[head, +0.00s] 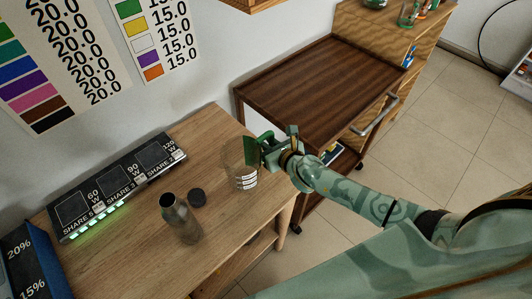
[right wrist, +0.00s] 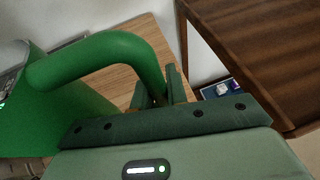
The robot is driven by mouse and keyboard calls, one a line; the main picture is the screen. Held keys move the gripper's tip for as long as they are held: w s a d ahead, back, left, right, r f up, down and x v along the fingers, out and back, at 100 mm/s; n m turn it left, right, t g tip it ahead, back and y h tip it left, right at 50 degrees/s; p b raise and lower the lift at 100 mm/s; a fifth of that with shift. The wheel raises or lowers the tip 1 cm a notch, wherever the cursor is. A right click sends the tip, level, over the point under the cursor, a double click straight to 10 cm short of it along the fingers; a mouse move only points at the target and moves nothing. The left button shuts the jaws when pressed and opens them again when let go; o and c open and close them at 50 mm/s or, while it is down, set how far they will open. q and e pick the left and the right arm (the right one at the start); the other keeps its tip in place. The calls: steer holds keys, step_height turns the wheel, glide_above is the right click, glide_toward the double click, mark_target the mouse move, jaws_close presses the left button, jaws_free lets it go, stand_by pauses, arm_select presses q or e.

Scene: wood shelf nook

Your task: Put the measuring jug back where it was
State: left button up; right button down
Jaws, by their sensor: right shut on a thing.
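The measuring jug (head: 243,180) is clear with white markings and a green handle side. It is upright over the right end of the light wood table (head: 225,235) in the head view. I cannot tell whether its base touches the tabletop. My right gripper (head: 264,152) is shut on the jug's handle from the right. In the right wrist view, the jug's curved green handle (right wrist: 105,45) runs down between the fingers of my right gripper (right wrist: 165,92). My left gripper is not in view.
A charging station (head: 115,185) lies along the wall, with a blue-black box (head: 35,262) at the left. A dark brown cart (head: 320,75) stands right of the table, its top clear.

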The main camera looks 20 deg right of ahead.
steer(key=shift+w+d+f, duration=0.1)
steer(key=shift+w+f, duration=0.45)
steer(key=shift+f, duration=0.15)
steer(key=f+b, duration=0.2)
steer(key=f, duration=0.1)
steer(key=shift+w+f, duration=0.2)
steer(key=shift+f, duration=0.1)
steer(key=shift+r, duration=0.1)
steer(key=shift+f, duration=0.2)
steer(key=c, duration=1.4)
jaws_free()
steer(key=shift+r, duration=0.1)
